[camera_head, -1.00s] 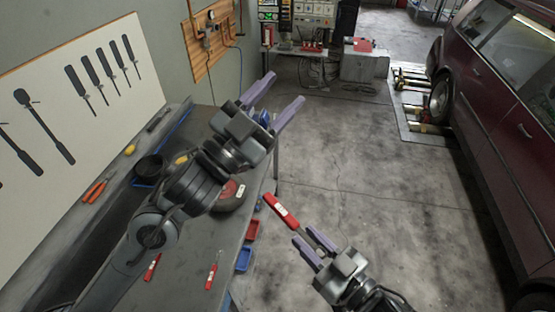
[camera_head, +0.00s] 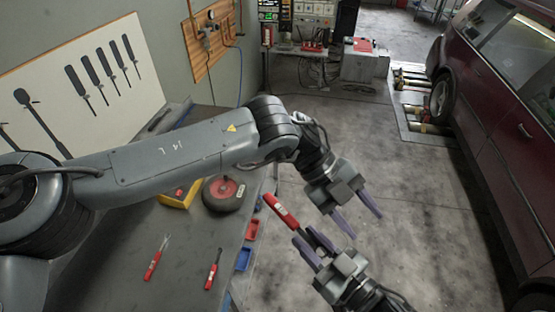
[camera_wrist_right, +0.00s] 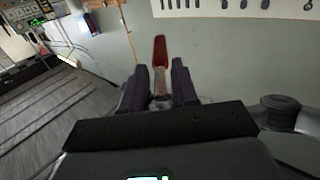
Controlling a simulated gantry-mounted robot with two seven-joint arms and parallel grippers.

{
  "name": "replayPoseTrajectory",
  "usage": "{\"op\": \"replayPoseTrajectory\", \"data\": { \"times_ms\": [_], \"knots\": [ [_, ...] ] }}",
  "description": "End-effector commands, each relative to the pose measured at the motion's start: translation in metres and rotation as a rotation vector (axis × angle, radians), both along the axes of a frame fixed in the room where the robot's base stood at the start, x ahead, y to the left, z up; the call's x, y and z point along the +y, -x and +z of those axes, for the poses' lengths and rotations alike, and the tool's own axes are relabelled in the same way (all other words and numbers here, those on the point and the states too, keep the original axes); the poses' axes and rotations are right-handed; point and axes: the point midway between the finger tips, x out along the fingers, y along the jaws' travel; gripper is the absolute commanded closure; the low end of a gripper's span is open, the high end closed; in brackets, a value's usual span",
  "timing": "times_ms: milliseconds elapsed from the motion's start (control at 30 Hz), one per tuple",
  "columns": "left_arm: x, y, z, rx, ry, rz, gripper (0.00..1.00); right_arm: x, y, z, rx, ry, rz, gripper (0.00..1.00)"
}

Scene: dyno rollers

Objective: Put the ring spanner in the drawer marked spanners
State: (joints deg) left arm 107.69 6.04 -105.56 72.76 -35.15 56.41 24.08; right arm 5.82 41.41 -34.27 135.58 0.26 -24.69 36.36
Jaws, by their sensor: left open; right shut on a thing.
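My right gripper (camera_head: 305,236) is shut on a red-handled tool (camera_head: 281,212), low in the middle of the head view over the floor beside the bench. The red handle points up and left. In the right wrist view the tool (camera_wrist_right: 160,50) stands out between the two fingers (camera_wrist_right: 157,75); its gripped end is hidden, so I cannot tell if it is the ring spanner. My left gripper (camera_head: 364,223) is open and empty, just above and to the right of the right gripper. No drawer marked spanners can be made out.
The bench (camera_head: 195,230) bears two more red-handled tools (camera_head: 156,258) (camera_head: 213,268), a round dark wheel-like thing (camera_head: 224,193) and a yellow thing (camera_head: 180,196). Red (camera_head: 251,229) and blue (camera_head: 243,258) bins hang at its edge. A car (camera_head: 505,130) stands right; floor between is clear.

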Motion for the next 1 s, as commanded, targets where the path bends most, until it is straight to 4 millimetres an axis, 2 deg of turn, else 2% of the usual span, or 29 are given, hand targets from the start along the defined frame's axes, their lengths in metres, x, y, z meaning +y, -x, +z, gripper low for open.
{"op": "replayPoseTrajectory", "data": {
  "times_ms": [67,167,300,433,600,700,833,1000],
  "knots": [
    [0.026,-0.016,-0.005,-0.01,-0.138,0.005,0.47,0.0,0.0,0.001,-0.001,-0.001,0.0,1.0],
    [0.06,-0.034,-0.002,-0.007,-0.287,0.032,0.47,0.0,0.0,0.001,-0.001,-0.001,0.0,1.0],
    [0.101,-0.055,0.018,-0.008,-0.44,0.095,0.47,0.0,0.0,0.001,-0.001,-0.001,0.0,1.0],
    [0.127,-0.067,0.039,-0.01,-0.529,0.158,0.47,0.0,0.0,0.001,-0.001,-0.001,0.0,1.0],
    [0.144,-0.074,0.06,-0.015,-0.587,0.212,0.47,0.0,0.0,0.001,-0.001,-0.001,0.0,1.0],
    [0.148,-0.075,0.062,-0.014,-0.6,0.227,0.47,0.0,0.0,0.001,-0.001,-0.001,0.0,1.0],
    [0.148,-0.072,0.054,-0.012,-0.603,0.231,0.47,0.0,0.0,0.001,-0.001,-0.001,0.0,1.0],
    [0.142,-0.065,0.031,-0.01,-0.602,0.228,0.47,0.0,0.0,0.001,-0.001,-0.001,0.0,1.0]
  ]
}}
